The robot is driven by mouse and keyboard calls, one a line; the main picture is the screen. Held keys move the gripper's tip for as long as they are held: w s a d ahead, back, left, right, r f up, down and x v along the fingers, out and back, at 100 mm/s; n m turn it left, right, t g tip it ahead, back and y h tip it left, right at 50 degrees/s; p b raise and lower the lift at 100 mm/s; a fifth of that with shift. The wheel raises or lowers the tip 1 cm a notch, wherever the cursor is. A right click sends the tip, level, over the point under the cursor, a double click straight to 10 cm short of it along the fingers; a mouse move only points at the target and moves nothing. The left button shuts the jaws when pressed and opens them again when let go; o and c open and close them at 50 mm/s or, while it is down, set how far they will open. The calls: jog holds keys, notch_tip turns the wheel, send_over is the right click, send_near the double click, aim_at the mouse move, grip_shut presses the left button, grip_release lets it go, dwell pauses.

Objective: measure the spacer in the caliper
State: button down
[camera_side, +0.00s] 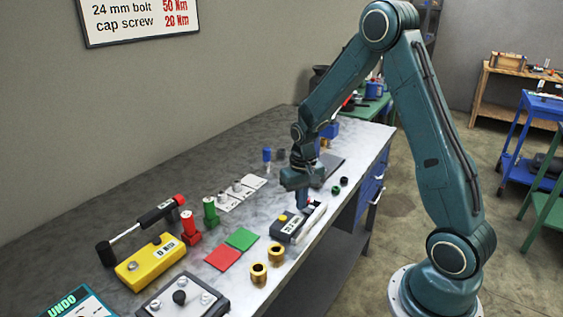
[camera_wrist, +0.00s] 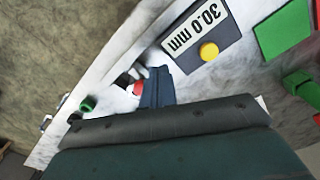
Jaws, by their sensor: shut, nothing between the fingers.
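The caliper (camera_side: 287,226) is a dark box with a display and a yellow button, beside a pale bar near the bench's front edge. In the wrist view its display (camera_wrist: 196,30) reads 30.0 mm, upside down. My gripper (camera_side: 303,208) points down, shut and empty, just behind the caliper; its blue fingers (camera_wrist: 154,82) also show in the wrist view. A small red piece (camera_wrist: 137,90) shows beside the fingers, next to pale parts; it is partly hidden, and I cannot tell whether it is the spacer or sits in the caliper. A green ring (camera_wrist: 88,103) stands apart.
Two brass rings (camera_side: 258,273) stand in front of the caliper. Red (camera_side: 222,257) and green (camera_side: 242,238) pads lie to its left. A yellow box (camera_side: 150,264), a torque tool (camera_side: 142,226) and a plate with knobs (camera_side: 160,306) are farther left.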

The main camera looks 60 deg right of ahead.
jog(key=shift+r, duration=2.7)
jog(key=s+a+r+n+t, duration=0.1)
jog(key=s+a+r+n, duration=0.1)
jog(key=s+a+r, duration=0.35)
jog(key=s+a+r+n+t, duration=0.1)
jog(key=s+a+r+t, duration=0.15)
jog(key=r, duration=0.55)
jog(key=s+a+r+n+t, duration=0.1)
jog(key=s+a+r, duration=0.1)
jog(key=s, duration=0.3)
jog(key=s+a+r+n+t, duration=0.1)
jog(key=s+a+n, duration=0.1)
jog(key=s, duration=0.4)
jog(key=shift+a+r, duration=0.4)
jog(key=shift+a, duration=0.35)
